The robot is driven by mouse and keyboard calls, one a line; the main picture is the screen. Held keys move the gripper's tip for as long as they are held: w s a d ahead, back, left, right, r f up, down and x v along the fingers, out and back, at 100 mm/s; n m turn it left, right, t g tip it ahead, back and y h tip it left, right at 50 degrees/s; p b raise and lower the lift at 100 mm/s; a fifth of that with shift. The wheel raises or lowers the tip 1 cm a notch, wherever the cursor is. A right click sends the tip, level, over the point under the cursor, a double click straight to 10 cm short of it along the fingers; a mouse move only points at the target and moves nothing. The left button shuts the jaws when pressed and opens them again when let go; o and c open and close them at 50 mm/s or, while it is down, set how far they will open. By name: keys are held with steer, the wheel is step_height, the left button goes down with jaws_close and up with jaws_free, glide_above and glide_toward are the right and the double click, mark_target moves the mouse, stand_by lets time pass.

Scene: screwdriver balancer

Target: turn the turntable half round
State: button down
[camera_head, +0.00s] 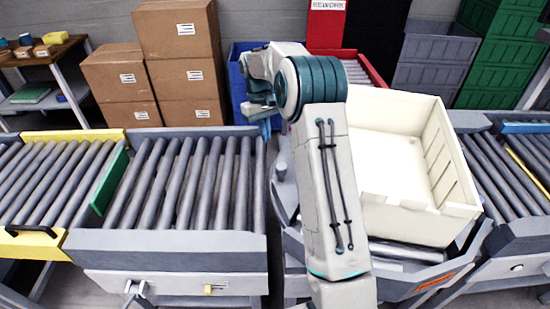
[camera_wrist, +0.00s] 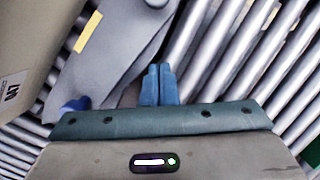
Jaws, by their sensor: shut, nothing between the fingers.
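The turntable (camera_head: 408,252) is a grey, many-sided roller deck right of centre in the head view, with an orange label on its front right edge. A cream crate (camera_head: 462,200) sits on it and covers most of its rollers. My arm hides its left part. My gripper (camera_head: 265,128) is beyond the turntable's left side, near the gap beside the left conveyor. In the wrist view its blue fingers (camera_wrist: 158,84) are together and empty. There a grey plate with a yellow mark (camera_wrist: 88,32) lies just left of the fingers; I cannot tell whether they touch it.
A roller conveyor (camera_head: 185,185) stands on the left, with a green gate (camera_head: 109,182) and a yellow-framed conveyor (camera_head: 40,180) beyond it. Another conveyor (camera_head: 515,165) stands on the right. Cardboard boxes (camera_head: 185,75), a blue bin (camera_head: 238,85) and a red rework chute (camera_head: 326,28) are behind.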

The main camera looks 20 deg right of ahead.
steer(key=x, duration=0.6)
steer(key=shift+s+d+f+p, duration=0.15)
steer(key=shift+s+p, duration=0.2)
steer(key=shift+s+d, duration=0.15)
steer(key=shift+s, duration=0.65)
steer(key=shift+s+d, duration=0.2)
steer(key=shift+s, duration=0.6)
steer(key=shift+s, duration=0.1)
